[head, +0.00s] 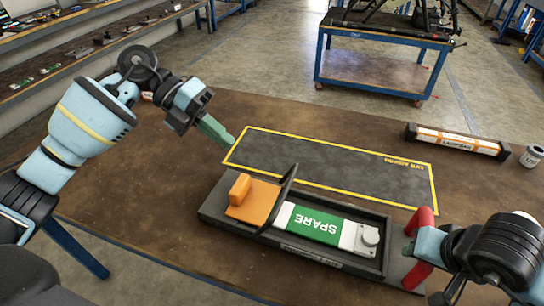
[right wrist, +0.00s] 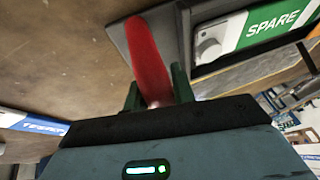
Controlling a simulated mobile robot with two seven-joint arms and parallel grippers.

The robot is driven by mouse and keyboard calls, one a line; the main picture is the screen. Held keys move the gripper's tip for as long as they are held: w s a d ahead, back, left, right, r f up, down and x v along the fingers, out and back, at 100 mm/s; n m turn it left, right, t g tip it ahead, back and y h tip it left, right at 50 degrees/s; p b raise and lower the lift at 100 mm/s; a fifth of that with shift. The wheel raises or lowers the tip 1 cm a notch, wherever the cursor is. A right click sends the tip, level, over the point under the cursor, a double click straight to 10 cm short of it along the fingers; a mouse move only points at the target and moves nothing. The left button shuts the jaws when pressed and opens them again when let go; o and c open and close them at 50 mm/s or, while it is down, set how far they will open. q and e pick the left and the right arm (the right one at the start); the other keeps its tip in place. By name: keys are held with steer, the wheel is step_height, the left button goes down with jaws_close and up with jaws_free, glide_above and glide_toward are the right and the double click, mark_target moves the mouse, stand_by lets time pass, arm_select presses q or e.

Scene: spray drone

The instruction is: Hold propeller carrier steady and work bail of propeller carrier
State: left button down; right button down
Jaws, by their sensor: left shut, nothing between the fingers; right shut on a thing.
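The propeller carrier (head: 215,214) is a long dark tray on the brown table in the head view. An orange block (head: 262,204) sits in its left part, and a white piece with a green SPARE label (head: 314,224) lies in its right part. A dark bar (head: 288,182), which looks like the bail, stands tilted up across the tray between them. My right gripper (right wrist: 156,88) is shut on the red handle (right wrist: 146,52) at the carrier's right end. My left gripper (head: 222,134) is shut and empty, above the table behind and left of the carrier, apart from it.
A dark mat with a yellow border (head: 330,160) lies just behind the carrier. The left part of the table (head: 150,210) is clear.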

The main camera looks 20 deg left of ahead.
mark_target(287, 191)
arm_select(q)
steer(key=x, duration=1.3)
steer(key=shift+d+f, duration=0.1)
steer(key=shift+d, duration=0.05)
steer(key=shift+d, duration=0.1)
steer(key=shift+s+d+f+y, duration=0.1)
steer(key=shift+d+f+y, duration=0.05)
steer(key=shift+d+y, duration=0.3)
steer(key=shift+d+f+y, duration=0.2)
steer(key=shift+d+y, duration=0.05)
steer(key=shift+d, duration=0.25)
steer(key=shift+s+d+f, duration=0.1)
steer(key=shift+d+f, duration=0.1)
steer(key=shift+d, duration=0.2)
arm_select(e)
steer(key=shift+a+r, duration=0.1)
arm_select(q)
steer(key=shift+s+d+f, duration=0.15)
steer(key=shift+d, duration=0.1)
arm_select(e)
steer(key=shift+s+a, duration=0.1)
steer(key=shift+a, duration=0.1)
arm_select(q)
steer(key=v, duration=1.5)
steer(key=shift+w+a+r, duration=0.2)
steer(key=shift+w+a, duration=0.05)
steer(key=shift+w, duration=0.15)
arm_select(e)
steer(key=shift+d, duration=0.35)
